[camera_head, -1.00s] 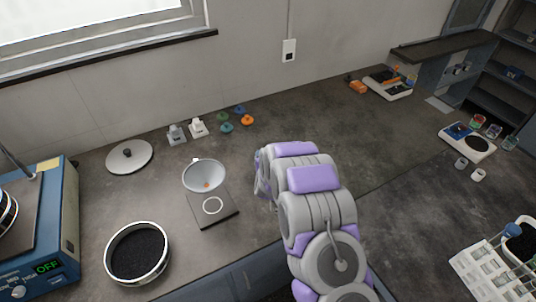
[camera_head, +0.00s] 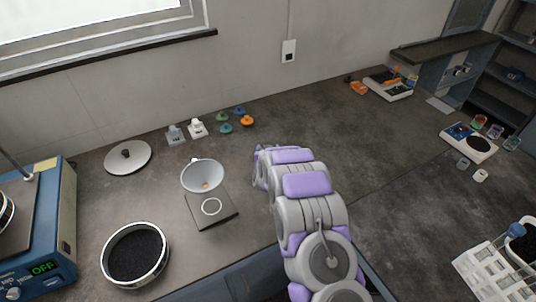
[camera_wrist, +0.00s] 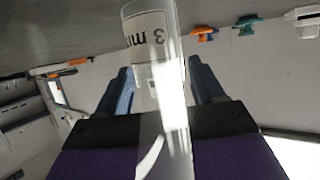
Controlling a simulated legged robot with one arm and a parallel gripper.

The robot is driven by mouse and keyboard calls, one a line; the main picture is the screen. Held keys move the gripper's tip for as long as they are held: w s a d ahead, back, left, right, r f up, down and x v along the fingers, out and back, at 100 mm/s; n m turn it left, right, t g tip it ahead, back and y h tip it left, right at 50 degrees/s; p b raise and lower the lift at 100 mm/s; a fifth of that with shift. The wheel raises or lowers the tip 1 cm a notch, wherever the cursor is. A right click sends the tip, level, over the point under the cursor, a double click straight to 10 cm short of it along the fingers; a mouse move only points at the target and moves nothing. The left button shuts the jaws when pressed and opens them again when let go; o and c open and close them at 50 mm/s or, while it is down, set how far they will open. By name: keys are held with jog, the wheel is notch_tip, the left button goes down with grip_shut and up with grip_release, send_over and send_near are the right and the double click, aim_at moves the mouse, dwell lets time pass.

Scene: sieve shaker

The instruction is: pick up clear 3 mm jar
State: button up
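The clear 3 mm jar (camera_wrist: 147,45) fills the middle of the wrist view, its printed label upside down in the picture. The blue-grey fingers of my gripper (camera_wrist: 160,85) flank it closely on both sides and appear shut on it. One end of the jar shows near the top of the picture; the other runs down in front of my gripper's dark and purple body. In the head view my own arm hides the jar and the fingers. Whether the jar touches the counter cannot be told.
Left of my arm stand a funnel (camera_head: 202,174) on a dark stand, a black-meshed sieve (camera_head: 135,255), a round lid (camera_head: 127,157) and a blue shaker (camera_head: 60,230) reading OFF. Small coloured knobs (camera_head: 226,128) lie behind. A white rack (camera_head: 487,272) is at the right; mid-counter is clear.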

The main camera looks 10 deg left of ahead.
jog(key=c, duration=0.8)
